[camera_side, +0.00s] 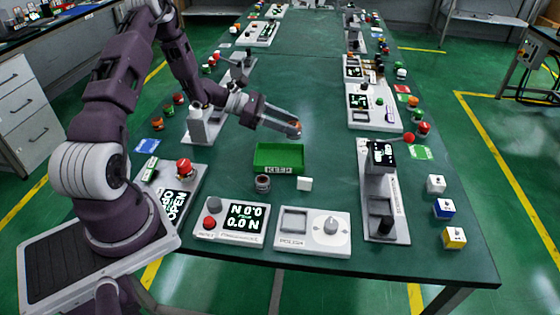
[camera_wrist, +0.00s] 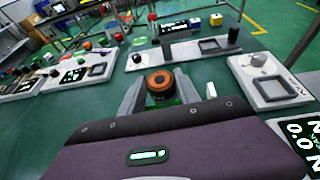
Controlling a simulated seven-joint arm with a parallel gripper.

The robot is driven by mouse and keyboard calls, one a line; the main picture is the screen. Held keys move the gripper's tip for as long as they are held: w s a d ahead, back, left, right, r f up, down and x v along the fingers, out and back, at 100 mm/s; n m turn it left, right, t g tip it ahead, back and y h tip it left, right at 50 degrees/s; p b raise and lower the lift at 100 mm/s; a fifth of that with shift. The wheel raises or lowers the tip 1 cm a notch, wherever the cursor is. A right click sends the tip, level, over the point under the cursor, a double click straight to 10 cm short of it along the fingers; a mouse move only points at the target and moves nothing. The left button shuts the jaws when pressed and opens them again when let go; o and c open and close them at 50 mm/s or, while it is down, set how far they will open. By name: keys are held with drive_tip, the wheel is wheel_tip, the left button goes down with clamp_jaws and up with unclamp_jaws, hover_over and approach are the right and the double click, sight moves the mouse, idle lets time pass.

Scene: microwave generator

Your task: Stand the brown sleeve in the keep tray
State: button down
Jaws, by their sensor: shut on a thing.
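My gripper (camera_side: 290,130) is shut on the brown sleeve (camera_wrist: 160,80), a short dark round piece with an orange-brown ring at its top and a dark hole. The sleeve sits between the two grey fingers in the wrist view; in the side view only a small orange part shows at the fingertips. The green keep tray (camera_side: 278,156), labelled KEEP on its front, lies on the table and looks empty. My gripper is above the table near the tray's far right side. A little green shows below the sleeve in the wrist view; the tray is mostly hidden there.
A dark ringed cylinder (camera_side: 263,184) and a white cube (camera_side: 305,184) stand in front of the tray. Panels with a display (camera_side: 232,222) and a knob (camera_side: 325,232) lie nearer. A long device (camera_side: 383,195) stands to the right. Table beyond the tray is clear.

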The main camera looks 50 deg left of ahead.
drive_tip(key=f, duration=1)
drive_tip(key=shift+w+a, duration=0.1)
drive_tip(key=shift+a, duration=0.25)
drive_tip(key=shift+f, duration=0.1)
drive_tip(key=c, duration=0.9)
unclamp_jaws()
